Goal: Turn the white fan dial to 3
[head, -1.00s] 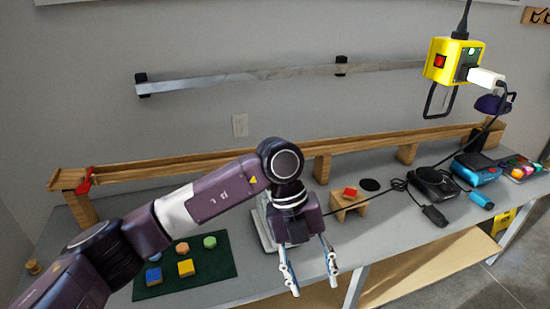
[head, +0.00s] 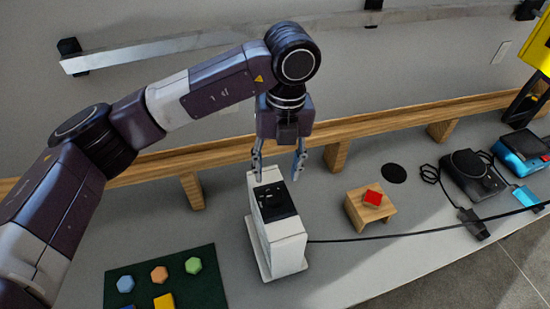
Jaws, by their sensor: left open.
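The white fan base (head: 277,240) stands upright on the grey table in the middle of the head view. Its dark top panel (head: 272,202) has a black round dial (head: 276,205) on it; the number it points to is too small to read. My left gripper (head: 278,177) is open and empty, pointing down just above and behind the panel, with its fingers apart. I cannot tell whether a fingertip touches the fan. My right gripper is not in view.
A black cable (head: 400,235) runs right from the fan. A green mat (head: 210,285) with coloured blocks lies front left. A wooden rail (head: 390,122) runs behind.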

